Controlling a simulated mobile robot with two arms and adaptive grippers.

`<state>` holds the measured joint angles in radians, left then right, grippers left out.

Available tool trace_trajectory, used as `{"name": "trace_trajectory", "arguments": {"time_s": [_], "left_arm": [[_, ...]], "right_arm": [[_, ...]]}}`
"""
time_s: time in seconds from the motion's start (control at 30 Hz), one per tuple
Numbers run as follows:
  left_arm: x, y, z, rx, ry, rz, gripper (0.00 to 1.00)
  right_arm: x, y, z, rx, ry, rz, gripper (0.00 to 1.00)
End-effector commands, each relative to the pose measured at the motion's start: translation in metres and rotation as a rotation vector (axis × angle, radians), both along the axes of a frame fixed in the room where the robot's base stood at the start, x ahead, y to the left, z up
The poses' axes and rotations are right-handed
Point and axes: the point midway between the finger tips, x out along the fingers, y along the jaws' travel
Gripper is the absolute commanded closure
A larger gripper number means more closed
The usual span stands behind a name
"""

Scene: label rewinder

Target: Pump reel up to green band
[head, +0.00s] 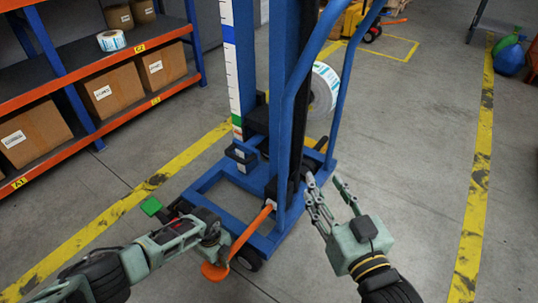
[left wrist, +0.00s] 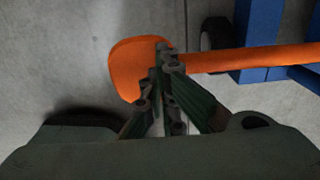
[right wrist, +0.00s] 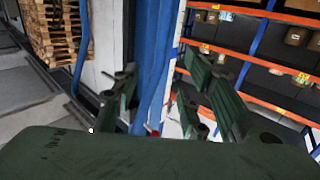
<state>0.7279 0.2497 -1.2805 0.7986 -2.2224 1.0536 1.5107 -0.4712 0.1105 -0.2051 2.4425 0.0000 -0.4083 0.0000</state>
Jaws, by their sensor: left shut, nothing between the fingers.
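The blue lift (head: 262,205) stands on the floor and carries a white label reel (head: 325,88), partly hidden by the frame. Its white scale strip (head: 231,62) has a green band (head: 237,120) low down, above a red one. A dark bracket (head: 241,153) sits beside the strip below the green band. An orange pedal lever (head: 250,234) slants down to a flat foot plate (left wrist: 130,70). My left gripper (head: 213,238) is shut and empty over the plate; I cannot tell whether it touches. My right gripper (head: 323,188) is open and empty, right of the mast.
A green pedal (head: 151,206) is at the lift's left. An orange-and-blue rack (head: 85,80) with cartons and a label roll (head: 111,40) stands at left. Yellow floor lines (head: 472,215) run on both sides.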

Motion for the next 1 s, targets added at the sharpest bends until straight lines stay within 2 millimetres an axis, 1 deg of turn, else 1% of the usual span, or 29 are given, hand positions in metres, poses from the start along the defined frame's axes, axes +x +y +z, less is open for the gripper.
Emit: {"name": "trace_trajectory", "arguments": {"time_s": [0.03, 0.27, 0.47, 0.6, 0.7, 0.87, 1.0], "left_arm": [[0.000, 0.002, 0.004, 0.004, 0.000, 0.000, 1.00], [0.000, 0.002, 0.014, 0.004, 0.000, 0.000, 1.00], [0.000, 0.002, 0.022, 0.004, 0.000, 0.000, 1.00], [0.000, 0.002, 0.029, 0.004, 0.000, 0.001, 1.00], [0.000, 0.002, 0.032, 0.004, 0.000, 0.000, 1.00], [0.000, 0.002, 0.039, 0.004, 0.000, 0.001, 1.00], [0.000, 0.002, 0.045, 0.004, 0.000, 0.000, 1.00]], "right_arm": [[-0.002, -0.002, -0.008, -0.013, 0.049, -0.003, 0.60], [-0.015, -0.012, -0.055, -0.071, 0.284, -0.019, 0.60], [-0.038, -0.023, -0.093, -0.119, 0.489, -0.032, 0.60], [-0.059, -0.032, -0.116, -0.151, 0.631, -0.042, 0.60], [-0.075, -0.038, -0.129, -0.172, 0.723, -0.048, 0.60], [-0.104, -0.048, -0.147, -0.203, 0.870, -0.058, 0.60], [-0.131, -0.057, -0.159, -0.230, 1.000, -0.067, 0.60]]}}
